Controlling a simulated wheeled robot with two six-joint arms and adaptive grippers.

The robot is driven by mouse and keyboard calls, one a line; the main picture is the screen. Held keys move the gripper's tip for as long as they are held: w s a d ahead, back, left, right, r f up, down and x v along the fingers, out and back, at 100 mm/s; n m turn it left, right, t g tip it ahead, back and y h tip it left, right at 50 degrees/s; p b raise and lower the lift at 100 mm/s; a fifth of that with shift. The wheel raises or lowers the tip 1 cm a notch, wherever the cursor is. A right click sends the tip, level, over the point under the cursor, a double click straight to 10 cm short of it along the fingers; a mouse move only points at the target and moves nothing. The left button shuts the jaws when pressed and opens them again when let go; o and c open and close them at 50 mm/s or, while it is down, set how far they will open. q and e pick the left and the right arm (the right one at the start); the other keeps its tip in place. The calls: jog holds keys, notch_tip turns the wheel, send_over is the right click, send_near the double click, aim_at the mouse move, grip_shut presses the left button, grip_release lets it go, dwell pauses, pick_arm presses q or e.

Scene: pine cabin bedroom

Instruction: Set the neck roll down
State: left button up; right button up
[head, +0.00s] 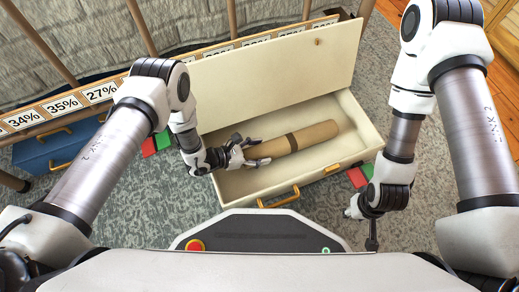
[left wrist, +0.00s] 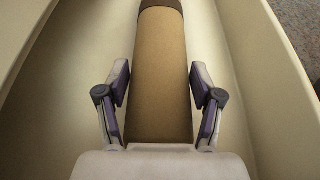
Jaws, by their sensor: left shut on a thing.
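The neck roll (head: 307,137) is a tan cylinder with a dark brown band. It lies lengthwise inside the open cream drawer (head: 358,111), slanting up to the right in the head view. My left gripper (head: 256,153) is shut on its near left end, one finger on each side. The left wrist view shows the roll (left wrist: 160,75) between the two fingers, inside the drawer walls. I cannot tell whether its underside touches the drawer floor. My right gripper (head: 371,232) hangs outside the drawer at the lower right, away from the roll; its fingers are too small to read.
A cream panel (head: 265,75) rises behind the drawer. The drawer front has a brass handle (head: 279,198). Red and green patches (head: 150,147) show beside the drawer. A blue drawer (head: 50,148) sits at left under a wooden rail with percentage labels (head: 62,105). Patterned carpet surrounds the drawer.

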pick_arm(q)
jog(key=o, duration=1.4)
jog(key=shift+r, duration=0.4)
jog(key=p+v, duration=0.5)
jog(key=v, duration=0.7)
jog(key=shift+r+p, duration=0.25)
jog(key=shift+p, duration=0.1)
